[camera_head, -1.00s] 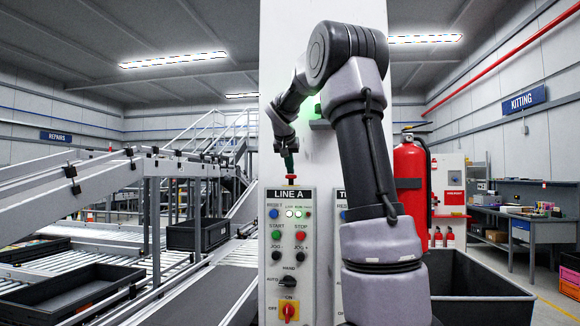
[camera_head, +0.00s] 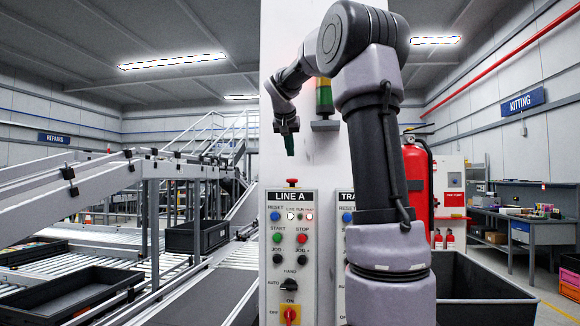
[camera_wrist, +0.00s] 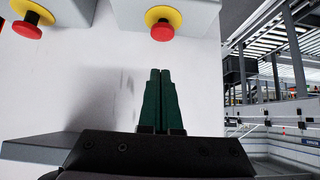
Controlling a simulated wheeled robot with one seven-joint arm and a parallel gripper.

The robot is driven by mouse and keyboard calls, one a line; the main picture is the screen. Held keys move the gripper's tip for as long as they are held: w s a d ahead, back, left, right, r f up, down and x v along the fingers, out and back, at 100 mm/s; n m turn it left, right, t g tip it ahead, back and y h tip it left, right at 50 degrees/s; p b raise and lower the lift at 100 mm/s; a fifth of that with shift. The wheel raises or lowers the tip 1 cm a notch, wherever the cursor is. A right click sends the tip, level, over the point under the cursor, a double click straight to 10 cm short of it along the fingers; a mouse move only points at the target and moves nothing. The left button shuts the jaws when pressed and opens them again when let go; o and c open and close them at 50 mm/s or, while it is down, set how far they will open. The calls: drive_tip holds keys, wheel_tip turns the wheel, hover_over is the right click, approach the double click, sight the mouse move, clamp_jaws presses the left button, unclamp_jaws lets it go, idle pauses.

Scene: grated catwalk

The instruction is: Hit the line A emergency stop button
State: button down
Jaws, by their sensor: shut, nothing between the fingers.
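The red mushroom button (camera_head: 292,182) sits on top of the LINE A panel (camera_head: 271,261), on the left of the white column. My gripper (camera_head: 290,155) is shut and empty, its dark green fingers pointing down above the button with a clear gap. In the wrist view the shut fingers (camera_wrist: 160,72) are together, and two red buttons on yellow collars show at the top. The one nearer the conveyor side, to the right, looks like the LINE A button (camera_wrist: 162,31). The panel's green run lamp (camera_head: 299,216) looks dark.
A second panel (camera_head: 341,277) stands right of LINE A, partly behind my arm; its red button (camera_wrist: 27,28) shows in the wrist view. A stack light (camera_head: 324,95) is on the column, with no green glow. A fire extinguisher (camera_head: 416,190) and a dark bin (camera_head: 482,295) are right.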

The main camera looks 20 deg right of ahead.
drive_tip(key=v, duration=0.5)
drive_tip(key=shift+w, duration=0.15)
idle(0.4)
drive_tip(key=s+a+f+n+y, duration=0.1)
drive_tip(key=s+a+f+y, duration=0.1)
drive_tip(key=s+a+f, duration=0.3)
drive_tip(key=s+a+f+y, duration=0.2)
drive_tip(key=s+a+f, duration=0.2)
drive_tip(key=s+f, duration=0.6)
drive_tip(key=s+a+f+n+y, duration=0.1)
drive_tip(key=s+a+f+y, duration=0.2)
drive_tip(key=s, duration=1.1)
wheel_tip(320, 180, down, 5)
drive_tip(key=a, duration=0.2)
drive_tip(key=shift+a+f+n, duration=0.2)
drive_tip(key=shift+a+n, duration=0.1)
drive_tip(key=shift+a, duration=0.05)
